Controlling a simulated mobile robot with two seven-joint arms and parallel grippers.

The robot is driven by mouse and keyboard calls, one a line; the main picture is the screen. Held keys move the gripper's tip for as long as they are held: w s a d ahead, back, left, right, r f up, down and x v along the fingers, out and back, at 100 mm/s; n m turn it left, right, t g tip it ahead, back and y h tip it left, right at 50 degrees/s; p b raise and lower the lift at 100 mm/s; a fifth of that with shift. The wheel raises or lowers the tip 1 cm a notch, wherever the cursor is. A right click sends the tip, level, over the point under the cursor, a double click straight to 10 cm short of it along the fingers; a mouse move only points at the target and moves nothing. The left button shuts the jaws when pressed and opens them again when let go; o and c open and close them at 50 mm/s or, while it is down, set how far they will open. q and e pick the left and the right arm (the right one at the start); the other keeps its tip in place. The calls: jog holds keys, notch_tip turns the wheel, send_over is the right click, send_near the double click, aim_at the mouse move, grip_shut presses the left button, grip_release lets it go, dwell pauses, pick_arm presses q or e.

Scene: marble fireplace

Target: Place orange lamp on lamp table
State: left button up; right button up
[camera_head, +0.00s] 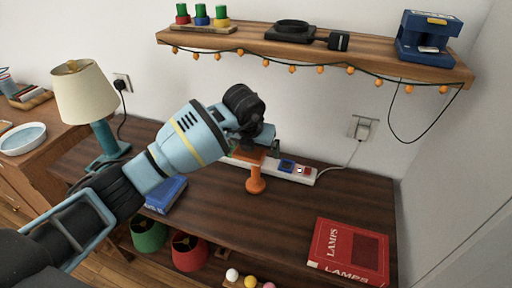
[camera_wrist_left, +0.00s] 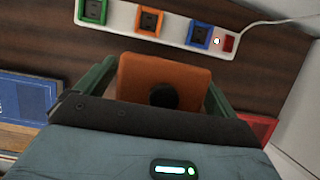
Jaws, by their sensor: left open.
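The orange lamp (camera_head: 255,181) stands on the dark wooden table (camera_head: 220,225). It shows as an orange stem with a flat square orange part on top and no shade on it. My left gripper (camera_head: 249,143) is over its top. In the left wrist view, the square orange part (camera_wrist_left: 137,80) with a dark round knob lies between the green fingers of my left gripper (camera_wrist_left: 158,78). The fingers are spread to either side of it. Whether they touch it I cannot tell. The lower stem is hidden in that view. My right gripper is not in view.
A teal lamp with a cream shade (camera_head: 84,92) stands at left. A white power strip (camera_head: 297,174) lies behind the orange lamp. A red book (camera_head: 348,249) is at right, a blue book (camera_head: 167,194) at left. A wall shelf (camera_head: 375,62) with hanging lights is above. The table's middle right is clear.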

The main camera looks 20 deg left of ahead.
pick_arm(q)
jog(key=p+v, duration=0.1)
jog(key=v, duration=1)
jog(key=shift+w, duration=0.15)
jog(key=shift+s+r, duration=0.3)
jog(key=shift+r, duration=0.3)
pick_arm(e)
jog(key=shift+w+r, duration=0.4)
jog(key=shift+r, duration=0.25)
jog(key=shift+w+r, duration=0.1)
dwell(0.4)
pick_arm(q)
jog(key=shift+c, duration=0.4)
